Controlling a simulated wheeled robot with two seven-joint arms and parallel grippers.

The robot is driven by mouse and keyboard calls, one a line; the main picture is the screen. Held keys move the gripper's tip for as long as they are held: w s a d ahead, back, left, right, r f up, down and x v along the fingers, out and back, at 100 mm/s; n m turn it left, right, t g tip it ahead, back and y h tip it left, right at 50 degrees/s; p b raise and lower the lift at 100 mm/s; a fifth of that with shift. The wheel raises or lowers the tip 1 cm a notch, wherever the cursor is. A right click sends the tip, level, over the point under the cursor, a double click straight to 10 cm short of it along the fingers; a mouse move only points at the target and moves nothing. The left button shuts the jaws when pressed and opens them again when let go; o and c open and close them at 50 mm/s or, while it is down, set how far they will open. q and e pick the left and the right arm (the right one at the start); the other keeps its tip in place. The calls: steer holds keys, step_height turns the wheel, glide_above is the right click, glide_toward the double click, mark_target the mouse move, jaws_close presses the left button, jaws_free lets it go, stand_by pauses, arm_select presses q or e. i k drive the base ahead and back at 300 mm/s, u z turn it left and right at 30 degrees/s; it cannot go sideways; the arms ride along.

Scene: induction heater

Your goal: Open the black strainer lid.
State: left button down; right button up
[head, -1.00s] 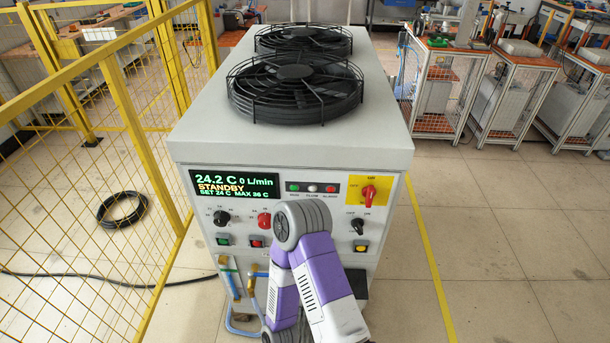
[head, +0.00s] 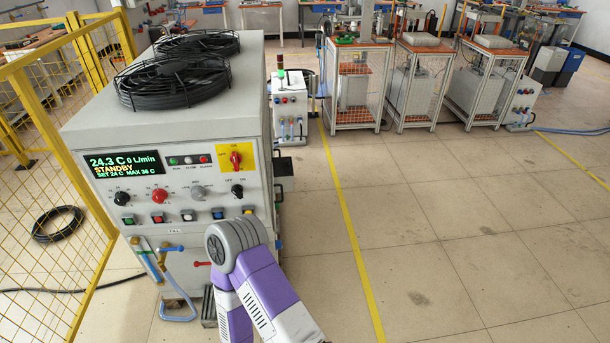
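The grey chiller cabinet (head: 172,178) stands at left with its front panel and part of its right side showing. I cannot make out a black strainer lid for sure. A small black part (head: 284,167) sticks out from the cabinet's right side, too small to identify. A purple and white arm of mine (head: 262,290) rises from the bottom edge in front of the cabinet's lower right and hides part of it. No gripper of mine is in the picture.
Two black fan guards (head: 172,82) sit on the cabinet top. Hoses and valve handles (head: 172,249) are low on its front. A yellow mesh fence (head: 45,190) stands at left. Caged carts (head: 358,85) stand behind. The tiled floor (head: 450,220) at right is clear.

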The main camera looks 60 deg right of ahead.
mark_target(282, 166)
steer(key=k, duration=0.2)
steer(key=z, duration=1.7)
steer(key=i, duration=0.5)
steer(key=u, duration=0.15)
steer(key=k, duration=0.4)
steer(key=z, duration=0.85)
steer(key=i, duration=4.5)
steer(key=u, duration=2.8)
